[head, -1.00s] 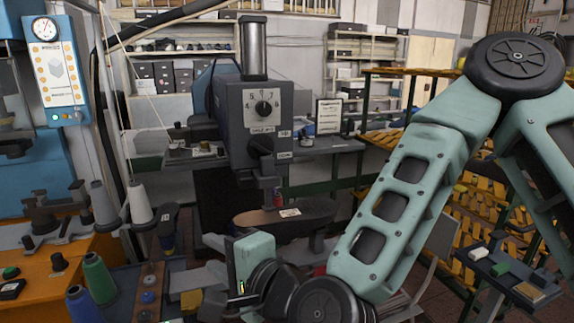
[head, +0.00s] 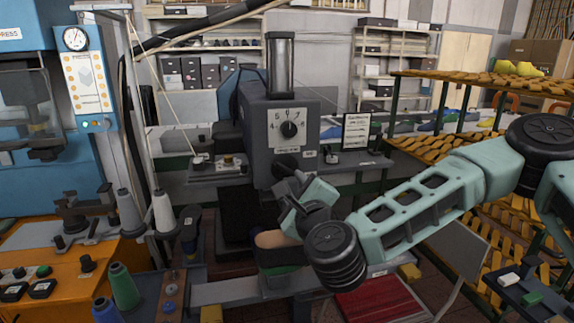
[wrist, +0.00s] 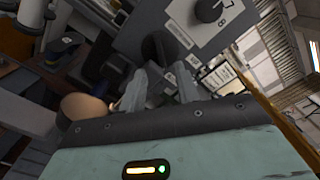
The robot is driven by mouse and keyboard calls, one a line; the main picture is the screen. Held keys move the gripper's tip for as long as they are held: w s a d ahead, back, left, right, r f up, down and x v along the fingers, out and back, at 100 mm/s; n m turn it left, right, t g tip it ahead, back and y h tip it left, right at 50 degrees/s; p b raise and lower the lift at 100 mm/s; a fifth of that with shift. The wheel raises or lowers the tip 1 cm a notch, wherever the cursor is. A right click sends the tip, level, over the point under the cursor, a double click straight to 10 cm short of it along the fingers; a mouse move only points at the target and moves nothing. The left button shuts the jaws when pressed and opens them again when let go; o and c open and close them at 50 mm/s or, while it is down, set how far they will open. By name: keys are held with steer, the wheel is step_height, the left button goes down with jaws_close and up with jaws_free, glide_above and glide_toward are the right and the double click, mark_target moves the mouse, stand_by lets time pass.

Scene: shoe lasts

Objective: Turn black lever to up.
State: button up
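The black lever (head: 285,162) is on the front of the grey machine (head: 268,120), below the numbered dial. A small label (head: 311,154) sits to its right. My gripper (head: 291,188) is just below and in front of the lever and hides part of it, so its exact angle is hard to tell. In the wrist view the dark lever (wrist: 158,47) shows just beyond the gap between my two grey fingers (wrist: 158,82). The fingers are apart with nothing held between them. I cannot tell whether they touch the lever.
The dial knob (head: 289,130) is right above the lever. A tan-topped shoe last (head: 277,239) stands below my gripper. Thread cones (head: 163,212) and an orange bench (head: 50,285) are at left. Racks of yellow lasts (head: 510,215) are at right.

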mark_target(286, 170)
steer(key=p+x, duration=0.2)
steer(key=x, duration=0.4)
steer(key=shift+x, duration=0.8)
steer(key=shift+c, duration=0.3)
jaws_close()
